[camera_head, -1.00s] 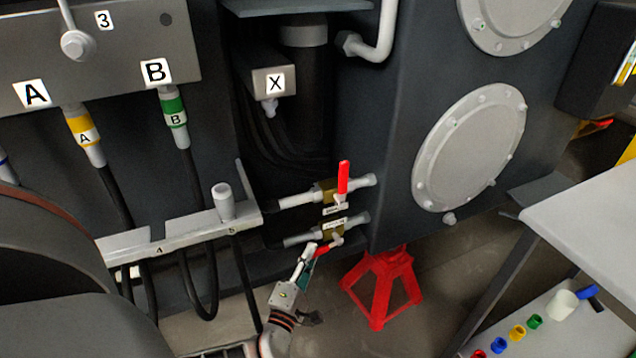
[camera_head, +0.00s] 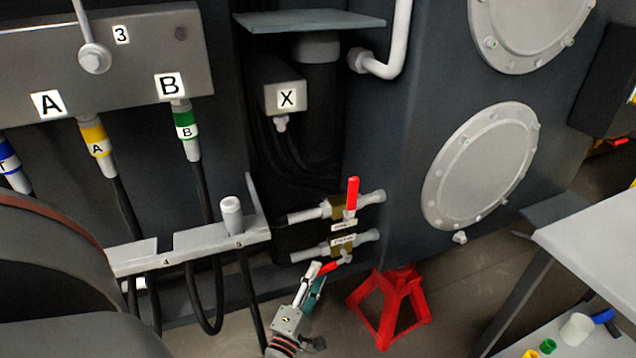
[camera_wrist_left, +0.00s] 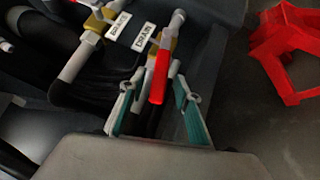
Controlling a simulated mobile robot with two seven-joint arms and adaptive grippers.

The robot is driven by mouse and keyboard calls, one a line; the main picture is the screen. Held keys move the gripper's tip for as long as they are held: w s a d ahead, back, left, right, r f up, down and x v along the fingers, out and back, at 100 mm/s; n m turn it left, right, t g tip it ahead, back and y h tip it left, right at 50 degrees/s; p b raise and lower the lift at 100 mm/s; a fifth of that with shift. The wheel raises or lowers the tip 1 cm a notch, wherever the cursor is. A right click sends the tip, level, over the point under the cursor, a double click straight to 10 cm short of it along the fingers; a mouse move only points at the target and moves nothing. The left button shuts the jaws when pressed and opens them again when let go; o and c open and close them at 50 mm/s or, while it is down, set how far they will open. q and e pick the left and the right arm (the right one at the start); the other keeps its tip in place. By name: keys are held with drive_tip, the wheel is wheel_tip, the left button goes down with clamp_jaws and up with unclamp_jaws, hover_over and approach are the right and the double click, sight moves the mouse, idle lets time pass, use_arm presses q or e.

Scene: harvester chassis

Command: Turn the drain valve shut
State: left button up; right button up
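The drain valve (camera_head: 340,246) is the lower of two brass valves on short grey pipes. Its DRAIN label (camera_wrist_left: 144,37) reads in the left wrist view. Its red handle (camera_head: 333,266) points down-left, across its pipe, in the head view; it also shows in the left wrist view (camera_wrist_left: 159,77). My left gripper (camera_head: 314,277) is at the handle from below. In the left wrist view its green-padded fingers (camera_wrist_left: 159,100) stand open on both sides of the handle, with gaps visible. My right gripper is not in view.
The upper valve (camera_head: 340,208), with an upright red handle (camera_head: 352,193), sits close above. A red stand (camera_head: 390,303) is just right of my left gripper. A grey bracket (camera_head: 190,243) with hoses is at left. A table (camera_head: 600,235) stands at right.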

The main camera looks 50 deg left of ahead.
use_arm(q)
drive_tip(key=v, duration=0.6)
drive_tip(key=shift+w, duration=0.1)
